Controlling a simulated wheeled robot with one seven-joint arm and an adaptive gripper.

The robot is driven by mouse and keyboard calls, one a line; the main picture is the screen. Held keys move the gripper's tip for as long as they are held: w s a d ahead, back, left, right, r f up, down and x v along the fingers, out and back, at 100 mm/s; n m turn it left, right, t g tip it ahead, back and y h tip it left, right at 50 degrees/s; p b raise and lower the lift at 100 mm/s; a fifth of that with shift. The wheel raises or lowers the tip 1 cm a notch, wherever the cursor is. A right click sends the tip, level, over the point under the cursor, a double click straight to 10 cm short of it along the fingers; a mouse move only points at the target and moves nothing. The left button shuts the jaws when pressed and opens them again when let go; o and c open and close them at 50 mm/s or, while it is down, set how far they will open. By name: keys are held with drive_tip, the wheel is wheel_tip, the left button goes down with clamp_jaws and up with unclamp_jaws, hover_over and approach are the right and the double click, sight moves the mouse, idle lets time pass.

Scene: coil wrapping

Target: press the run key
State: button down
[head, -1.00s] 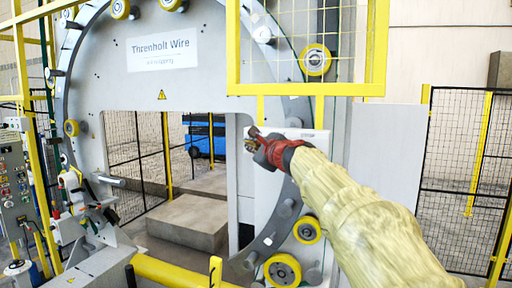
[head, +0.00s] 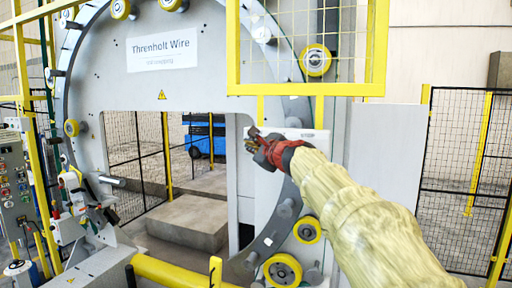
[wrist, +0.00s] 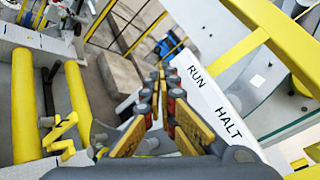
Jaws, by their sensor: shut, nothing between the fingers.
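A white panel (wrist: 211,98) with the words RUN and HALT crosses the right half of the wrist view. The RUN label (wrist: 195,76) is nearer the fingertips and the HALT label (wrist: 228,123) is lower right. I cannot make out the run key itself; my fingers cover the panel's left edge. My gripper (wrist: 160,76) is shut and empty, its tips just left of RUN; I cannot tell whether they touch the panel. In the head view my gripper (head: 250,141) is in front of the ring machine (head: 205,84), at the left end of a pale box (head: 306,134).
A yellow mesh guard (head: 306,88) hangs above my arm. Yellow rollers (head: 282,270) sit on the ring below. A control cabinet (head: 14,185) with several buttons stands far left. A blue vehicle (head: 205,137) shows through the machine's opening. Black fencing (head: 455,180) stands at right.

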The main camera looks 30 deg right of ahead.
drive_tip(key=shift+d, duration=0.1)
drive_tip(key=shift+w+d, duration=0.25)
drive_tip(key=shift+w, duration=0.05)
